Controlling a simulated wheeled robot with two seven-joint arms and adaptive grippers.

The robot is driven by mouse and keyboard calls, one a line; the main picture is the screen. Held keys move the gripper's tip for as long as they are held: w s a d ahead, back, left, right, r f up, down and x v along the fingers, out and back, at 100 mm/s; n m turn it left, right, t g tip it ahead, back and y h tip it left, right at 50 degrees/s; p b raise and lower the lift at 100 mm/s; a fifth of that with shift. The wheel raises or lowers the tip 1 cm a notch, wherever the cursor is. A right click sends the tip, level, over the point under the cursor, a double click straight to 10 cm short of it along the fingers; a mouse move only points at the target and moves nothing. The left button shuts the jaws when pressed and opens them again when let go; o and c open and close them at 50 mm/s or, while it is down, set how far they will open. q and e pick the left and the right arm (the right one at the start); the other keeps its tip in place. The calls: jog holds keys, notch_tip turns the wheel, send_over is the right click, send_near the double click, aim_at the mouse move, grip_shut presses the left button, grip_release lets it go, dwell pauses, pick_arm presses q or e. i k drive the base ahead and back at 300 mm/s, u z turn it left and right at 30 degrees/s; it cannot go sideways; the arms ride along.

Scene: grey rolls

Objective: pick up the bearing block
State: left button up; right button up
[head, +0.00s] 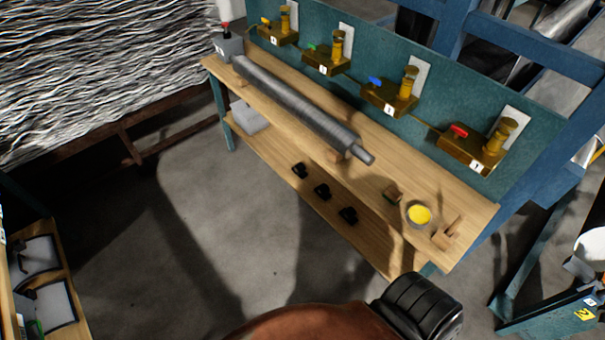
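Three small black blocks sit in a row on the lower shelf of the workbench: a left one (299,171), a middle one (322,191) and a right one (348,215). They look like bearing blocks, but they are too small to tell for sure, and none is marked out as the one to pick. A long grey roll (300,110) lies along the bench top above them, its bare shaft end toward the right. Neither gripper shows; a brown and black part of my own body is at the bottom edge.
The wooden bench top (375,170) also holds a yellow-filled cup (419,214), small wooden blocks (446,236) and a grey box (228,48). Several brass valve units (390,97) line the teal back panel (380,58). The concrete floor (240,230) before the bench is clear.

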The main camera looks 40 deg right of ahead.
aim_at(323, 190)
jog(key=i, duration=2.1)
jog(key=z, duration=2)
